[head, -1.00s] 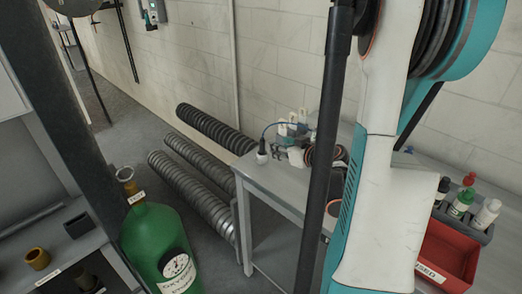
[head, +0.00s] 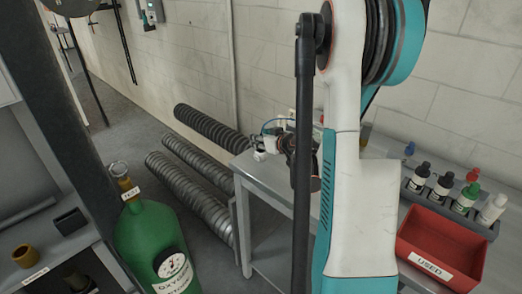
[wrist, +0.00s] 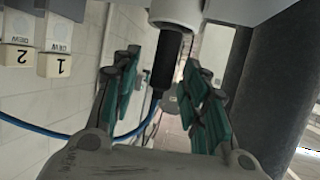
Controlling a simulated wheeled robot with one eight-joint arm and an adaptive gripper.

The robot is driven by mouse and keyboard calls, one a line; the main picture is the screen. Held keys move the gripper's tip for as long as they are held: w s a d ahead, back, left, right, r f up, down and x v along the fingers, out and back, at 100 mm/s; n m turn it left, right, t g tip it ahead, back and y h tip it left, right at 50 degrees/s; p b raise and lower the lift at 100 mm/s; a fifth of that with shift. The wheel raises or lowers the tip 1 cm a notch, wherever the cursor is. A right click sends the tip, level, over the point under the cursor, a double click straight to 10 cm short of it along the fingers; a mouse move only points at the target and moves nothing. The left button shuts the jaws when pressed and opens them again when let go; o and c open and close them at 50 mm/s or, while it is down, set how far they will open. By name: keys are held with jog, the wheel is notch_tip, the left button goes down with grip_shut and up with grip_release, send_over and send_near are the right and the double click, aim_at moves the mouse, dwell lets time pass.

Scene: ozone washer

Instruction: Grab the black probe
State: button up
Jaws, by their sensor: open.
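The black probe (wrist: 166,62) shows in the wrist view, its upper end meeting a pale grey part (wrist: 178,10) at the top edge. A blue cable (wrist: 35,128) runs towards its thin lower end. My gripper (wrist: 161,70) is open, with one teal-padded finger on each side of the probe. Clear gaps show between the pads and the probe, so neither finger appears to touch it. In the head view my gripper (head: 272,148) is at the left end of the grey table, partly behind my arm. I cannot make out the probe there.
Blocks labelled "DEW" 1 and 2 (wrist: 55,62) sit left of my gripper. The grey table (head: 265,195) holds a red "USED" bin (head: 440,245) and a bottle rack (head: 450,205). A green oxygen cylinder (head: 150,235) and ribbed tubes (head: 190,185) stand and lie to the left.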

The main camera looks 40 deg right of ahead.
grip_shut()
jog(key=shift+r, duration=0.15)
